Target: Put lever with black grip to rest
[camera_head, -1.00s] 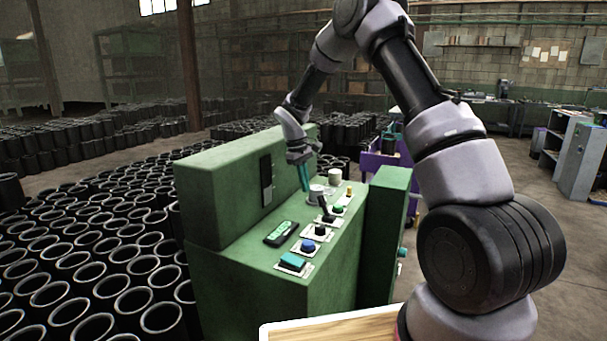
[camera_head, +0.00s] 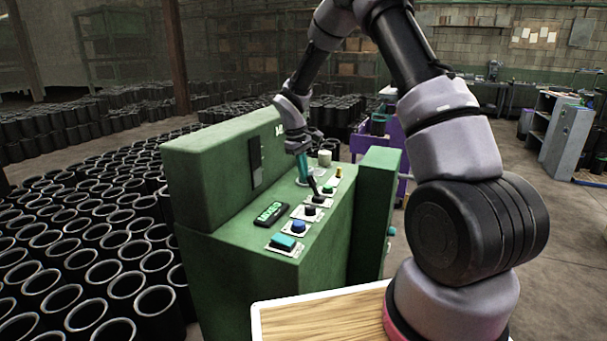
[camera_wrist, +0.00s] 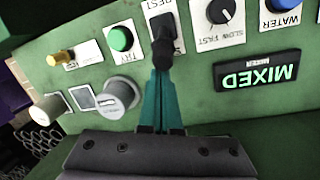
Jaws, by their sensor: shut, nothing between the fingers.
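The lever with the black grip (camera_wrist: 163,42) stands on a white plate on the green machine's panel. The wrist view shows a partly hidden "REST" label at the plate's upper edge in that picture. In the head view the lever (camera_head: 313,187) is small and partly behind my fingers. My gripper (camera_head: 303,180) is shut and empty, its teal fingers pointing down at the panel. In the wrist view the closed fingertips (camera_wrist: 164,72) are right beside the grip's end; I cannot tell if they touch it.
The green panel also carries a green button (camera_wrist: 120,39), a yellow switch (camera_wrist: 62,57), a grey knob (camera_wrist: 118,95), a black dial (camera_wrist: 221,11) and a display reading "MIXED" (camera_wrist: 257,76). A raised green housing (camera_head: 225,175) borders the panel on the left.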

